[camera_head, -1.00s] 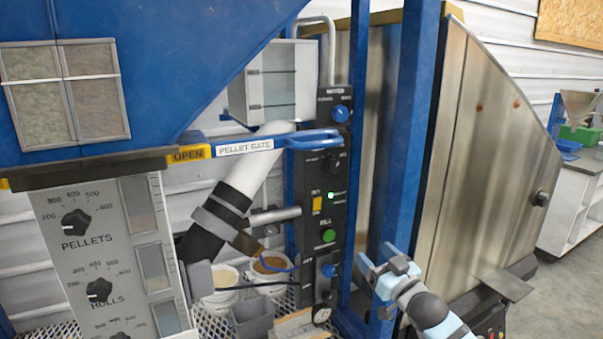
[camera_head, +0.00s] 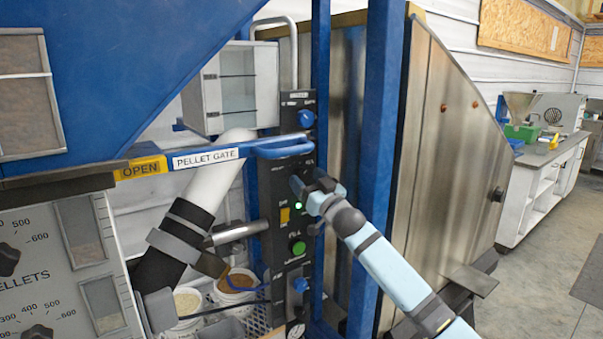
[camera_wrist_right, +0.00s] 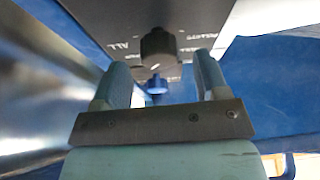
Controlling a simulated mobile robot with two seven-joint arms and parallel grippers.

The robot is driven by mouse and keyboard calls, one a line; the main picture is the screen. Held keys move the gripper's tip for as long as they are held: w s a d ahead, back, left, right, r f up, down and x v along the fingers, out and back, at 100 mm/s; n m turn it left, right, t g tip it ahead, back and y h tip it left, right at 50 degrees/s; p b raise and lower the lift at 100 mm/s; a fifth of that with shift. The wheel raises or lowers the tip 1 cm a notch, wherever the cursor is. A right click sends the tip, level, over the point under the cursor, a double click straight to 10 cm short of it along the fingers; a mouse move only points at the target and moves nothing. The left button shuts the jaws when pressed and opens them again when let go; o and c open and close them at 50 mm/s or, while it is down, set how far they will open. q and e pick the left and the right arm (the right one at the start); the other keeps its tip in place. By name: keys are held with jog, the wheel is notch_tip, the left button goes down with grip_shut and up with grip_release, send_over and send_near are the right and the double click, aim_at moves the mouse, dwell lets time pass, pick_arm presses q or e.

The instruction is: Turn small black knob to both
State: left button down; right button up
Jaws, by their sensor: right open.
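The small black knob (camera_wrist_right: 157,47) is on the dark control panel (camera_wrist_right: 95,20), straight ahead of my right gripper (camera_wrist_right: 160,62) in the right wrist view. The gripper's two fingers are apart, open and empty, one on each side below the knob; I cannot tell whether they touch it. A pale mark shows on the knob, and the labels around it look upside down. In the head view my right gripper (camera_head: 309,189) is at the upper middle of the panel (camera_head: 276,215), just below the blue handle, and the knob is hard to make out there. My left gripper is not in view.
The blue pellet gate handle (camera_head: 285,148) sticks out just above my gripper. A blue post (camera_head: 381,150) stands close to the right.

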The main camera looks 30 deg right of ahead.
jog(key=shift+x, duration=1.35)
jog(key=shift+c, duration=0.4)
jog(key=c, duration=0.8)
jog(key=shift+c, duration=0.2)
